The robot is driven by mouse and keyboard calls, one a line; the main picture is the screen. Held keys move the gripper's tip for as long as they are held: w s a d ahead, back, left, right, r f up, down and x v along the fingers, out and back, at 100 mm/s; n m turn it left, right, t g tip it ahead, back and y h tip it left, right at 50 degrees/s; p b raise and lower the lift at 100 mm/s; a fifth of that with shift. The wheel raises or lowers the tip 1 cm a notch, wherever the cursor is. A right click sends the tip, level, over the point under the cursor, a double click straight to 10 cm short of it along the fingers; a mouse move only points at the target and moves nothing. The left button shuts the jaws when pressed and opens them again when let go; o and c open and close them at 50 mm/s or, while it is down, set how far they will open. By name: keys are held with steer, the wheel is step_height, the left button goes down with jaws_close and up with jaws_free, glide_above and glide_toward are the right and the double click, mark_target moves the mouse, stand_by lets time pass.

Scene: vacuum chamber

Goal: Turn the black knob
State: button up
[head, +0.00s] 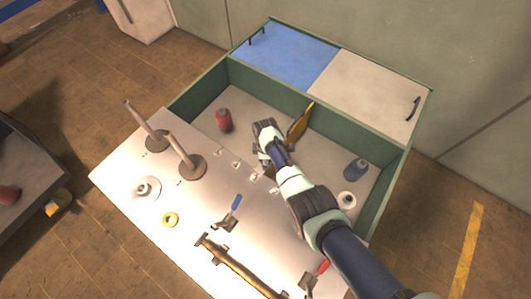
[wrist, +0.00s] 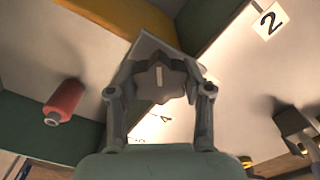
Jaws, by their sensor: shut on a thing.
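The black knob (wrist: 158,76) shows in the wrist view as a dark, lobed knob with a short pale mark on its face. My gripper (wrist: 160,90) has one finger on each side of the knob and is shut on it. A square-cornered pale plate lies behind the knob. In the head view my gripper (head: 268,150) is over the open bay of the green-walled box, beside an upright yellow panel (head: 300,122). There the gripper and wrist hide the knob.
A red spool-like item (head: 224,120) stands left of my gripper; a blue container (head: 355,168) and white ring (head: 346,200) stand right.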

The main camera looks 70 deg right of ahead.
stand_by(0.3)
steer(key=o, duration=1.2)
step_height(320, 180, up, 12)
steer(key=shift+r, duration=0.1)
